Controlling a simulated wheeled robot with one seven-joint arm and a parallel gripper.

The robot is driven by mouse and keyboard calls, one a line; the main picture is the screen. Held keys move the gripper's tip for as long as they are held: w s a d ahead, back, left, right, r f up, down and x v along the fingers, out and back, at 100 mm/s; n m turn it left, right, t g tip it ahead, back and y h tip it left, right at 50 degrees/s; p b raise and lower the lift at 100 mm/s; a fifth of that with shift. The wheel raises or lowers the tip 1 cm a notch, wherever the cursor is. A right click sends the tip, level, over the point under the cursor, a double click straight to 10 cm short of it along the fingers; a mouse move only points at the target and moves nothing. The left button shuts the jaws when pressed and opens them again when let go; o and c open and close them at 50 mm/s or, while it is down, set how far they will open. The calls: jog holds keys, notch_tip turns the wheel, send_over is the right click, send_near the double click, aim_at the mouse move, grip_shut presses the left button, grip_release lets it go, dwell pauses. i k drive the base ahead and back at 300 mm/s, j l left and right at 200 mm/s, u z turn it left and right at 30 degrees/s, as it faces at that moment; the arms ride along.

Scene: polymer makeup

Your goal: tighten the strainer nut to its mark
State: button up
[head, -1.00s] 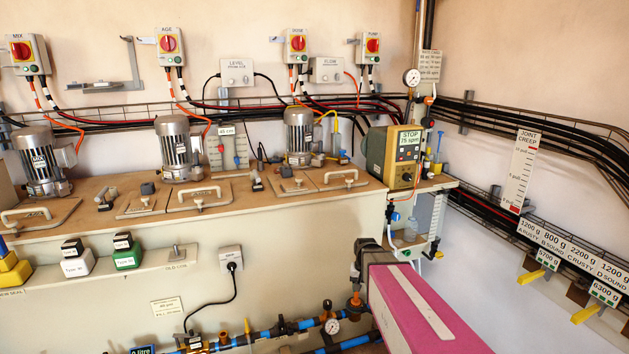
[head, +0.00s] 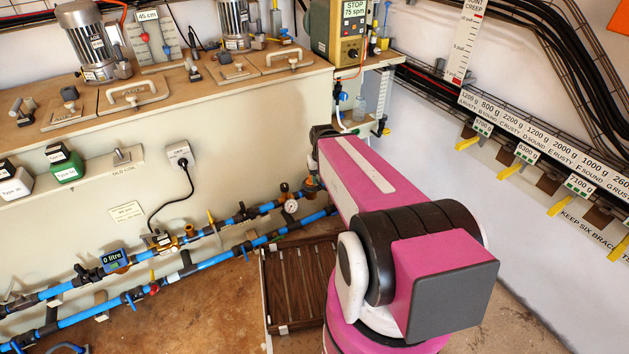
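Two blue pipes (head: 205,262) run low along the front of the pale tank. The upper one carries brass fittings (head: 162,241), a yellow-handled valve (head: 212,221) and a round gauge (head: 291,206). I cannot tell which fitting is the strainer nut, and no mark on it can be made out at this size. My pink arm reaches forward from the lower right toward the tank's right end. My gripper does not show; the arm's far end is dark and its tip is hidden.
A blue "0 litre" meter (head: 114,259) sits on the upper pipe. A dark slatted tray (head: 301,272) lies on the floor beside my arm. A black cable hangs from a wall socket (head: 180,153). Labelled brackets (head: 526,153) line the right wall. Brown floor is clear at lower left.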

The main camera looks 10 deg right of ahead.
aim_at(318, 186)
jog(key=k, duration=1.1)
jog(key=i+l, duration=0.25)
jog(key=i, duration=0.15)
